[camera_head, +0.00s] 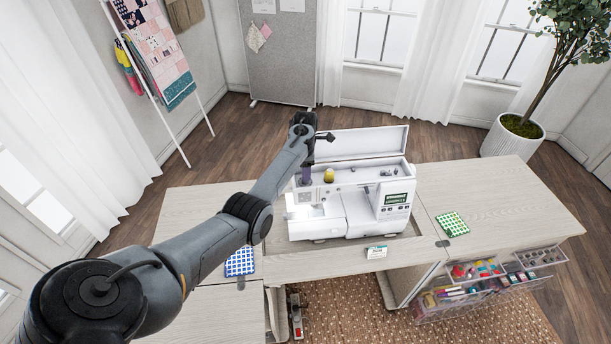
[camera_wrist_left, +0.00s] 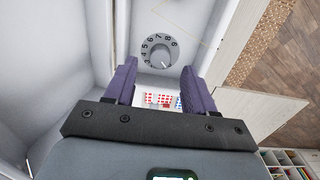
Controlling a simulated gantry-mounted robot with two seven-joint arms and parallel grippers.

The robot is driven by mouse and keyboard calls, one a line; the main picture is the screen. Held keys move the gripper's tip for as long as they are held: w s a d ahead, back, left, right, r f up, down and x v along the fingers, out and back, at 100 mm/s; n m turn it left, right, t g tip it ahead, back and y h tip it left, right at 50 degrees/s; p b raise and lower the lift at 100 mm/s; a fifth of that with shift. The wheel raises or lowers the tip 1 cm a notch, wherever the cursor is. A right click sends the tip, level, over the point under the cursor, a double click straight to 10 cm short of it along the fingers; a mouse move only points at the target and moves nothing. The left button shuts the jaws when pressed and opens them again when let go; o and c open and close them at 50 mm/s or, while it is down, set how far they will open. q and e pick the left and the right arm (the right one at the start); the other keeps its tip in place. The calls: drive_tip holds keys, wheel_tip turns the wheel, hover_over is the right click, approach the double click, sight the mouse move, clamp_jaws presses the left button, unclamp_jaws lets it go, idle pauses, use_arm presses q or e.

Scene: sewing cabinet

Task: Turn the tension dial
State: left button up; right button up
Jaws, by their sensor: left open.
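The white sewing machine (camera_head: 357,206) stands on the cabinet top with its top lid raised. The tension dial (camera_wrist_left: 159,51) shows in the left wrist view as a round grey dial with dark numbers on a white face of the machine. My left gripper (camera_wrist_left: 160,70) is open, its two purple fingers apart and empty. The dial lies just beyond the fingertips, roughly centred between them; no contact is visible. In the head view the left gripper (camera_head: 306,174) is at the left end of the machine, and the dial cannot be made out there. My right gripper is not in view.
The pale wooden cabinet top (camera_head: 500,200) is mostly clear on the right. A blue patterned cloth (camera_head: 240,262), a green patterned cloth (camera_head: 452,224) and a small card (camera_head: 376,252) lie near its front. A yellow thread spool (camera_head: 329,175) stands on the machine.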

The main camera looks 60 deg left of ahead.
use_arm(q)
drive_tip(key=shift+f, duration=1.85)
clamp_jaws()
